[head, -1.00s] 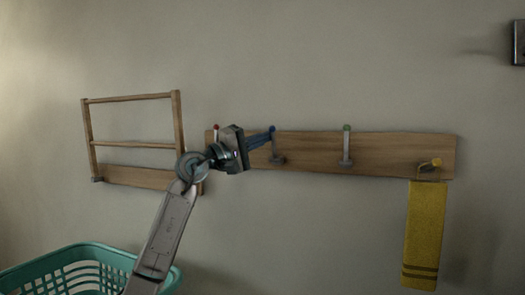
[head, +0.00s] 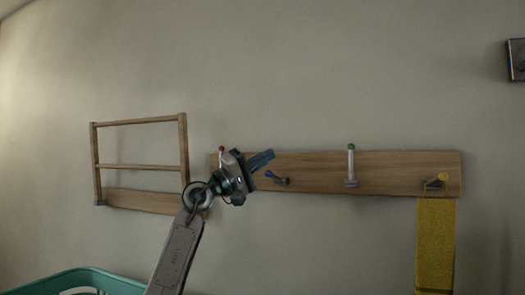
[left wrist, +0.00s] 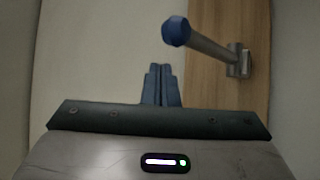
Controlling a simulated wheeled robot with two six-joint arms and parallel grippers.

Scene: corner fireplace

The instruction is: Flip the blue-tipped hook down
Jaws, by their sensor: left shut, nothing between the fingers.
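The blue-tipped hook (head: 277,178) is on a wooden board (head: 315,174) on the wall. It stands out from the board, its blue tip pointing outward and to the left rather than straight up. In the left wrist view the blue tip (left wrist: 176,31) is close, its grey stem running back to the bracket. My left gripper (head: 262,158) is shut and empty, just above and left of the hook. Its dark blue fingers also show in the left wrist view (left wrist: 162,85), with a visible gap to the tip. My right gripper is out of view.
A green-tipped hook (head: 351,165) stands upright to the right. A yellow-tipped hook (head: 437,182) is down, with a yellow cloth (head: 435,245) hanging below it. A red-tipped hook (head: 221,150) is partly hidden by my arm. A wooden rack (head: 140,167) and a teal basket (head: 85,278) are left.

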